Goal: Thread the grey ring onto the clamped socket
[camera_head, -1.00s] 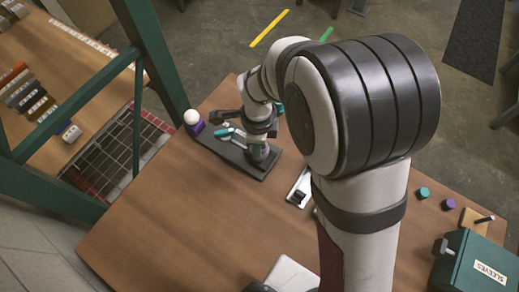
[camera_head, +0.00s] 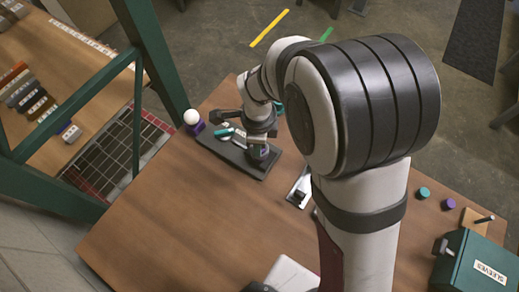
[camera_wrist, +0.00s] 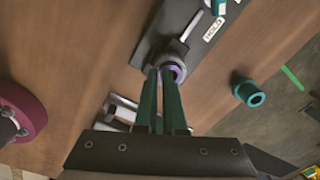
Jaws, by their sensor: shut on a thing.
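My gripper (camera_wrist: 166,72) is shut on the grey ring (camera_wrist: 172,52) in the wrist view, with its two green fingers close together. A purple socket (camera_wrist: 178,71) shows inside the ring's outline, right at the fingertips. The ring appears to be at the socket's top, but I cannot tell whether it is around the socket or just above it. Both are at the end of a dark base board (camera_wrist: 158,45). In the head view my gripper (camera_head: 258,150) is low over the near end of this board (camera_head: 232,158), and my wrist hides most of the ring and socket.
A white bulb on a purple holder (camera_head: 193,120) stands beyond the board. A teal part (camera_wrist: 248,93) stands to its right in the wrist view. A green box (camera_head: 470,265) is at the right; the table's left front is clear.

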